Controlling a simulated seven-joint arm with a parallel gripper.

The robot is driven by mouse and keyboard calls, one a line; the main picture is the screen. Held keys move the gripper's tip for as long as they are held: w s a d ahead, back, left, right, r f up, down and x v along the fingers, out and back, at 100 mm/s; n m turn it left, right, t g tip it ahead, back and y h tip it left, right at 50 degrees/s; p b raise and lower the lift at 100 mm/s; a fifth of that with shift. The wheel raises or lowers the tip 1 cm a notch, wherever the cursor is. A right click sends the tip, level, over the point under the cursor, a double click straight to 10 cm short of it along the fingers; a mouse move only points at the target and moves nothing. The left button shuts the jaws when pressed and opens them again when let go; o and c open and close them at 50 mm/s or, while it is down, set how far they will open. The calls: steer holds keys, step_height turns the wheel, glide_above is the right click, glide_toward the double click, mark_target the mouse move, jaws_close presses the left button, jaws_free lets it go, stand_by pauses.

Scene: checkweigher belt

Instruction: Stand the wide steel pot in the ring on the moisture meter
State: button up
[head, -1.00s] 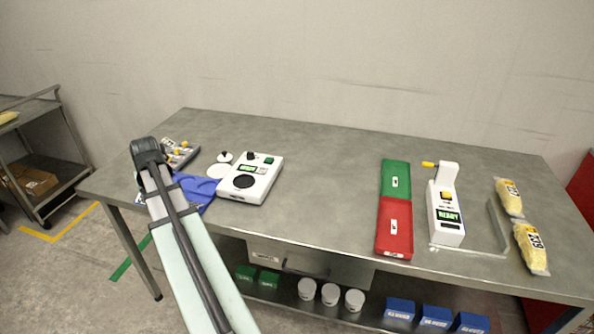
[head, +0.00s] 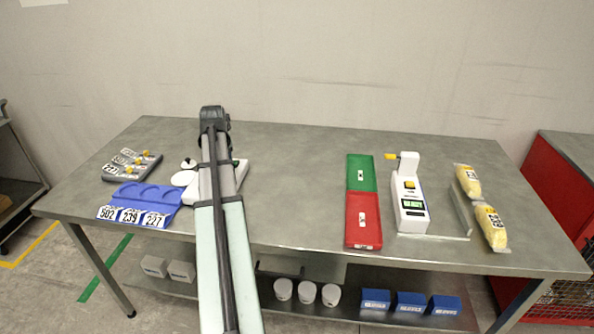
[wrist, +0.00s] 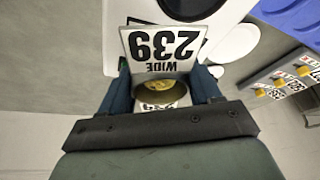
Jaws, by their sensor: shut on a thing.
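My gripper (wrist: 165,88) is shut on the wide steel pot (wrist: 152,94), which shows between the fingers in the wrist view with something yellowish inside. A white card reading "WIDE 239" (wrist: 163,48) stands up at the pot and hides part of it. The white moisture meter (wrist: 232,12) lies beyond the card, with its dark round ring (wrist: 190,6) cut by the top edge of the picture. The pot is apart from the ring; its height over the meter cannot be told. In the head view my arm covers most of the meter (head: 241,170), and the pot and fingertips are hidden.
A blue rack (head: 160,196) with hollows and number labels is left of the meter. A grey block with yellow-knobbed items (head: 131,166) and a white lid (head: 188,164) are near it. Green (head: 361,172) and red trays (head: 363,219) and a white device (head: 409,199) stand right.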

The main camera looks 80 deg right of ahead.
steer(key=s+d+r+m, duration=0.1)
steer(key=s+d, duration=0.2)
steer(key=s, duration=0.3)
steer(key=s+d+m, duration=0.1)
steer(key=s+d, duration=0.2)
steer(key=s, duration=0.2)
steer(key=m+g, duration=0.1)
steer(key=m, duration=0.1)
glide_above(296, 172)
steer(key=a, duration=0.2)
steer(key=shift+h, duration=0.3)
steer(key=shift+s+d+f, duration=0.1)
steer(key=shift+f, duration=2.1)
steer(key=shift+d+f, duration=0.1)
steer(key=shift+f, duration=2.05)
steer(key=shift+f, duration=0.15)
steer(key=o, duration=1.1)
steer(key=shift+o, duration=0.2)
steer(key=v, duration=1.2)
steer(key=shift+r, duration=0.2)
